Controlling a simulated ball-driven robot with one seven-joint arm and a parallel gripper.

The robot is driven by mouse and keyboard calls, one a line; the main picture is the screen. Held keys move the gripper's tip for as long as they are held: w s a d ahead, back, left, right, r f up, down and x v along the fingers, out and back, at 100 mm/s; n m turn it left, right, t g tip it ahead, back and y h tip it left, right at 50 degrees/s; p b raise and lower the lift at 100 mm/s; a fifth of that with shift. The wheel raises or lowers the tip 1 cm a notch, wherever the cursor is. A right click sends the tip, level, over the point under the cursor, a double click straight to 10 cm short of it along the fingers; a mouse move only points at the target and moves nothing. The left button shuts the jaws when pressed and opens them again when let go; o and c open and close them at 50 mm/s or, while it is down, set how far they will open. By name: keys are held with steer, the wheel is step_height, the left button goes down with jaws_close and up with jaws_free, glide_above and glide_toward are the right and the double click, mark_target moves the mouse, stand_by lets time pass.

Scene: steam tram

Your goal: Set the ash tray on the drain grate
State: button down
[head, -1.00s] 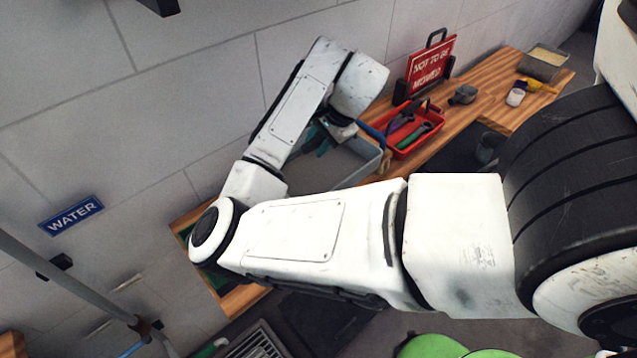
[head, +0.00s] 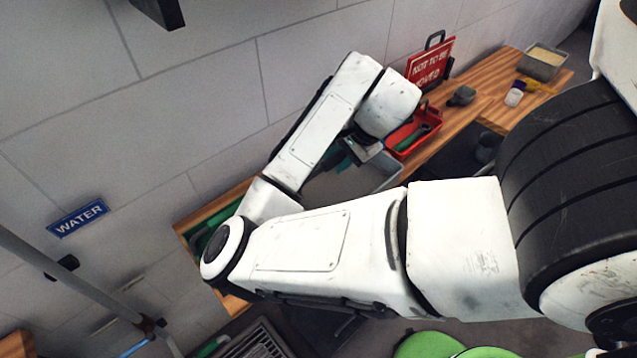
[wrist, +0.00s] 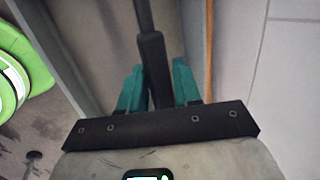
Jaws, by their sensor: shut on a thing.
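The ash tray (head: 345,187) is a grey open box in the middle of the head view, partly hidden behind my arm. My gripper (head: 343,157) is at its back side, and my wrist hides most of the fingers there. In the wrist view my teal fingers (wrist: 157,68) are shut on the tray's black handle, with grey tray walls (wrist: 100,40) beyond. The tray looks held over the front of the wooden bench. The drain grate (head: 256,342) is a dark slatted panel in the floor at the bottom edge, partly cut off, down and left of the tray.
A red caddy (head: 412,134) with a green-handled tool, a red sign (head: 430,66), a white jar (head: 515,93) and a bin (head: 542,63) stand on the wooden bench (head: 490,85). A grey pipe (head: 75,270) runs at lower left. Green round seats (head: 430,345) stand at bottom.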

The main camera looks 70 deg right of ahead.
steer(key=s+a+r, duration=0.1)
steer(key=s+a, duration=0.3)
steer(key=s, duration=0.3)
steer(key=shift+s+a+p, duration=0.3)
steer(key=shift+a+p, duration=0.05)
steer(key=shift+p, duration=0.1)
stand_by(0.3)
stand_by(0.6)
